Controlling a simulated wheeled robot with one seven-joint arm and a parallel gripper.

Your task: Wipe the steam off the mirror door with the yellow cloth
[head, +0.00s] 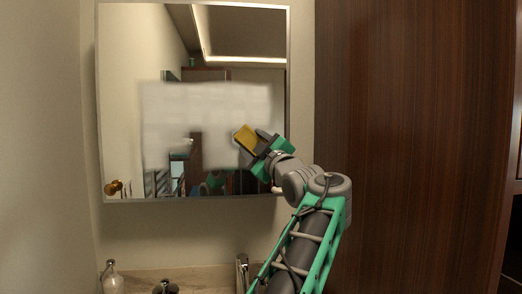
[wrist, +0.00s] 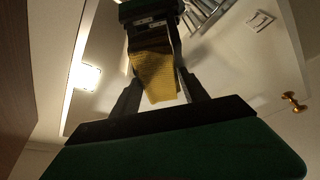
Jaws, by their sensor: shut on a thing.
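The mirror door (head: 240,50) hangs on the wall in the head view. A whitish, hazy steam patch (head: 165,115) covers its middle, from the left side towards the right. Low in the middle, around the dark reflections, the glass looks clear. My gripper (head: 256,143) is at the right part of the mirror, shut on the yellow cloth (head: 245,136). The cloth is at the right end of the haze; I cannot tell whether it touches the glass. In the wrist view the cloth (wrist: 155,78) sits between the fingers, with the gripper's reflection beyond it.
A brass knob (head: 113,187) is at the mirror's lower left corner. Below are a counter (head: 205,277), a soap bottle (head: 112,284) and a tap (head: 165,287). A dark wood panel (head: 420,110) stands to the right. The space before the mirror's left half looks free.

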